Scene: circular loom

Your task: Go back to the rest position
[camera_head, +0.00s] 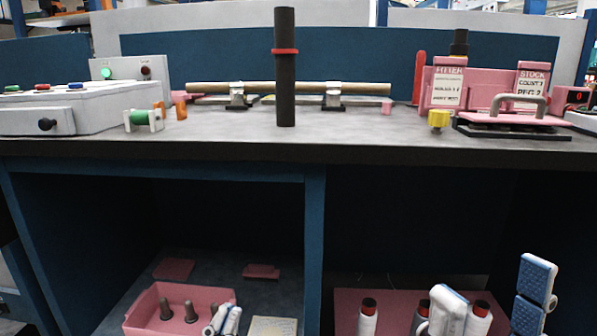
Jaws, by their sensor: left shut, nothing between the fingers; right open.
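My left gripper (224,318) shows at the bottom edge, left of centre. Its white and blue fingers are together, with nothing seen between them. It appears in front of the right part of a pink bin (150,304); whether it touches the bin cannot be told. My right gripper (491,273) is at the lower right, with its two blue-padded fingers spread wide and empty. It appears in front of the lower right compartment, partly over white spools (368,320). The wrists and arms are below the frame.
A grey worktop (230,138) crosses above both grippers. It carries a dark upright post (285,90), a horizontal rod (300,88), a grey control box (75,110), a green spool (143,117) and a pink rack (485,90). A blue divider (315,250) separates the lower compartments.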

